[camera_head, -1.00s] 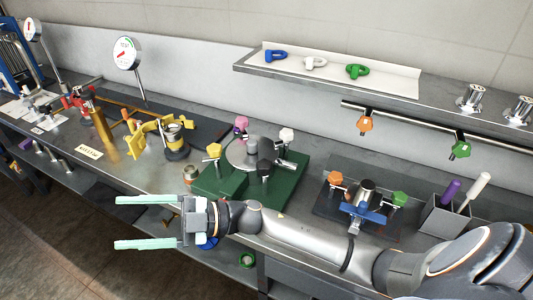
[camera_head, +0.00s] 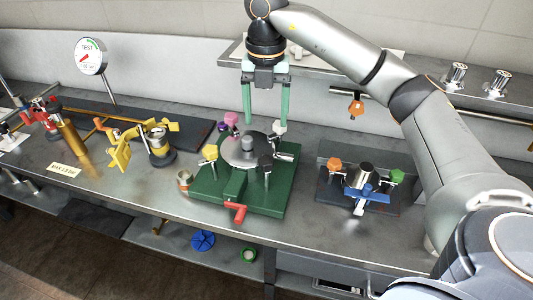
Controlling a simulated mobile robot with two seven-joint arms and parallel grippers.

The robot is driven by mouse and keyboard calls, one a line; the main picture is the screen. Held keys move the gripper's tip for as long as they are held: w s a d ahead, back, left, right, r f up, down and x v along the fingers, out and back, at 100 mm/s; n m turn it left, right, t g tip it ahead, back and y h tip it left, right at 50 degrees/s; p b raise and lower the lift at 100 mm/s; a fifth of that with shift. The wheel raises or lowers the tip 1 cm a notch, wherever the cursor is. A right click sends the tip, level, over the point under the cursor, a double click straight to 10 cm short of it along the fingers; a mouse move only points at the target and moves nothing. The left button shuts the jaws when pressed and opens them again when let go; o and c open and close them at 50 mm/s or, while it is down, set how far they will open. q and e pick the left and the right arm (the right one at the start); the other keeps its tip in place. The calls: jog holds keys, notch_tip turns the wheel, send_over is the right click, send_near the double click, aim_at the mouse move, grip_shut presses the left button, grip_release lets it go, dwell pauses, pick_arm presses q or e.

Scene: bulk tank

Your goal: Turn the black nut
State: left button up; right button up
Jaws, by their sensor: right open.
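The black nut (camera_head: 265,161) sits on a post at the front right of a round grey lid (camera_head: 243,157) on a green base (camera_head: 264,204). A pink nut (camera_head: 231,118), a yellow nut (camera_head: 210,152) and a white nut (camera_head: 280,127) stand around the same lid. My right gripper (camera_head: 267,121) points straight down behind and above the lid, its two pale green fingers apart and empty. It is apart from the black nut, which is nearer the front. My left gripper is not in view.
A red handle (camera_head: 236,211) sticks out at the green base's front. To the right, a dark plate (camera_head: 330,196) carries an orange knob, a green knob and a blue handle. A yellow clamp (camera_head: 118,150) stands at the left. A shelf (camera_head: 232,48) overhangs behind.

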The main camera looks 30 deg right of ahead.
aim_at(266, 160)
notch_tip(266, 160, down, 12)
jog(key=shift+f, duration=0.2)
dwell(0.4)
grip_shut()
dwell(0.5)
